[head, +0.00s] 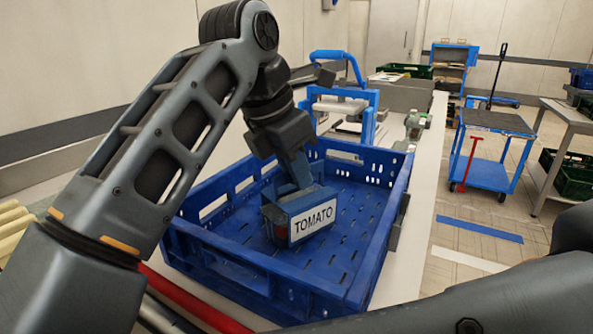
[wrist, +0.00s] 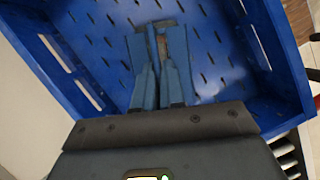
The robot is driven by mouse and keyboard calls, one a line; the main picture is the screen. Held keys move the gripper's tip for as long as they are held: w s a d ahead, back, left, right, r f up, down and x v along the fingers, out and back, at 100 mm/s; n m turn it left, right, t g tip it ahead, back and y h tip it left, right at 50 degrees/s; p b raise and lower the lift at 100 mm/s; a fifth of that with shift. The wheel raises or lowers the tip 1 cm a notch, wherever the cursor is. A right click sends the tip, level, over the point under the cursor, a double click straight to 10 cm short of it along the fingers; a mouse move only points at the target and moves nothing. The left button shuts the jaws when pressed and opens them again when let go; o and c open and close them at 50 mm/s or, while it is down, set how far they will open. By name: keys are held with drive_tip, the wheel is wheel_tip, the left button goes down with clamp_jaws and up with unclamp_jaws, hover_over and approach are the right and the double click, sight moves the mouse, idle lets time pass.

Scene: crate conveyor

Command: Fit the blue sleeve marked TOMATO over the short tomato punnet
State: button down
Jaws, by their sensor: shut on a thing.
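The blue sleeve with the white TOMATO label (head: 313,221) is inside the blue crate, low over its slotted floor. My gripper (head: 302,182) reaches down into the sleeve's top and is shut on it. A small red patch (head: 280,233) shows at the sleeve's left end, perhaps the tomato punnet; most of it is hidden. I cannot tell how far the sleeve is around the punnet or whether it touches the floor. In the wrist view, my gripper's fingers (wrist: 161,72) are close together, with a narrow brownish strip between their far ends.
The blue crate (head: 345,286) has raised slotted walls on all sides, and its floor around the sleeve is clear. A blue frame (head: 368,122) stands behind it. A blue trolley (head: 489,172) and a grey bench (head: 570,116) stand at the right, beyond open floor.

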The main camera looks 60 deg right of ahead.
drive_tip(key=shift+f+b, duration=0.6)
drive_tip(key=shift+b, duration=0.05)
drive_tip(key=c, duration=1.1)
unclamp_jaws()
drive_tip(key=shift+f, duration=0.15)
drive_tip(key=shift+c, duration=0.2)
drive_tip(key=o, duration=0.3)
drive_tip(key=shift+r, duration=0.3)
drive_tip(key=shift+r+p, duration=1.25)
drive_tip(key=shift+r, duration=2.15)
